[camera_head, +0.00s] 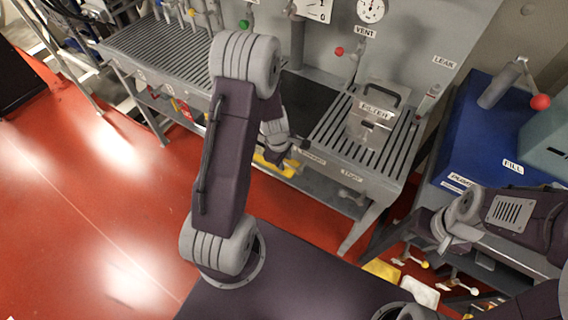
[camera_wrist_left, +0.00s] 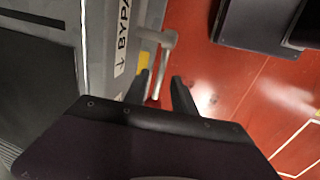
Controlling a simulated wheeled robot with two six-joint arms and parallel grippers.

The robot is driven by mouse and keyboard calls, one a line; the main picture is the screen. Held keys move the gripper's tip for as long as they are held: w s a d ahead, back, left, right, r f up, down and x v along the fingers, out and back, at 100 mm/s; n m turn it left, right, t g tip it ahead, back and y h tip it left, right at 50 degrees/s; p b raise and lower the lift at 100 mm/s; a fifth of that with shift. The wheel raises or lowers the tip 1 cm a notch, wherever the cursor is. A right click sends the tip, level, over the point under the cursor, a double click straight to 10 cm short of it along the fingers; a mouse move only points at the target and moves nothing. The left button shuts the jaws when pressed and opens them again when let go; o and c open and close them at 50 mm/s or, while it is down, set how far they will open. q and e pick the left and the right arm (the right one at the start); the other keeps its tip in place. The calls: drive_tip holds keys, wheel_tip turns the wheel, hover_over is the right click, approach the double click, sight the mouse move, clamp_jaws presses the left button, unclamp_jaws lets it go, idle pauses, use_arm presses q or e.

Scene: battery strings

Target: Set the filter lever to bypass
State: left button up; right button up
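The BYPASS label (camera_wrist_left: 122,35), with an arrow, is on the grey bench edge in the left wrist view. Beside it is a grey lever (camera_wrist_left: 166,60) with a rounded bar at its top. My left gripper (camera_wrist_left: 162,92) has its two dark fingers apart, and the lever's lower part shows between or just beyond them. Contact cannot be told. In the head view my left gripper (camera_head: 293,146) is at the bench's front edge, partly hidden by its own arm. The grey FILTER box (camera_head: 372,128) stands on the slatted bench to its right. My right gripper (camera_head: 443,242) is at lower right, its fingers unclear.
The slatted bench (camera_head: 398,150) has more labels and a valve handle along its front. A blue unit (camera_head: 480,130) with a red-knobbed lever (camera_head: 540,102) stands at the right. Red floor (camera_head: 90,210) is open at left. A dark panel (camera_wrist_left: 265,22) is at the wrist view's upper right.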

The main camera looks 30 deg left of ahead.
use_arm(q)
drive_tip(key=shift+d, duration=0.1)
drive_tip(key=shift+c, duration=0.3)
clamp_jaws()
idle(1.1)
